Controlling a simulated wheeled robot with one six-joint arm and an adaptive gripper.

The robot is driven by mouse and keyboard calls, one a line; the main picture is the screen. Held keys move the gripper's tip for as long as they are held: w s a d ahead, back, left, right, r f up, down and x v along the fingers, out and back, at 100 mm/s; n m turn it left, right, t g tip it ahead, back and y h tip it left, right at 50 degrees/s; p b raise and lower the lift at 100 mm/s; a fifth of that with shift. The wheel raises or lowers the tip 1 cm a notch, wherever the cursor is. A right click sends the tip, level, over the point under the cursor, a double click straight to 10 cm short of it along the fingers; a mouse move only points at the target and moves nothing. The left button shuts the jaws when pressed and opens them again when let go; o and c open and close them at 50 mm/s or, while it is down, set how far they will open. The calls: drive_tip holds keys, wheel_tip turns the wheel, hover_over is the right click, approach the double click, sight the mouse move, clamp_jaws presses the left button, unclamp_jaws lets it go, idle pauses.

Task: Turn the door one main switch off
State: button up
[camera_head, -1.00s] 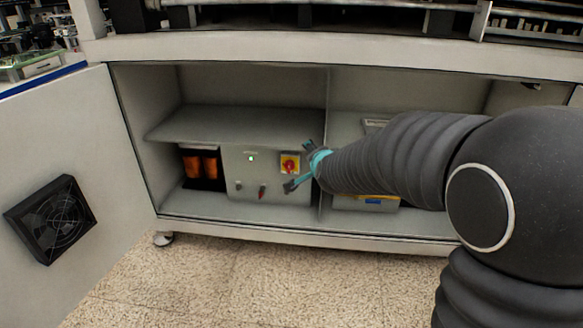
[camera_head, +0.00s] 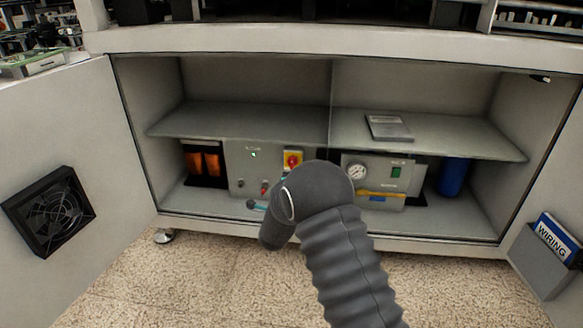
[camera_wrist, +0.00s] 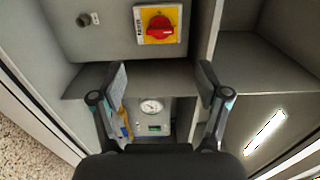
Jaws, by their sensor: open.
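The main switch (camera_head: 292,160) is a red rotary handle on a yellow plate. It sits on the upper right of a grey control box (camera_head: 240,172) in the left bay of the open cabinet. In the wrist view the switch (camera_wrist: 160,26) shows at the top, its red handle lying roughly across the picture. My gripper (camera_wrist: 162,78) is open and empty, its two fingers apart, with the switch beyond the fingertips and not between them. In the head view my arm hides most of the gripper; only a teal bit shows low before the box.
Orange parts (camera_head: 204,163) stand left of the box. The right bay holds a gauge unit (camera_head: 385,172), a blue cylinder (camera_head: 453,177) and a shelf (camera_head: 440,137). Open doors flank the cabinet, the left with a fan (camera_head: 48,212), the right with a wiring booklet (camera_head: 556,238).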

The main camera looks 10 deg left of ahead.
drive_tip(key=w, duration=1.3)
drive_tip(key=shift+d, duration=0.25)
drive_tip(key=c, duration=1.2)
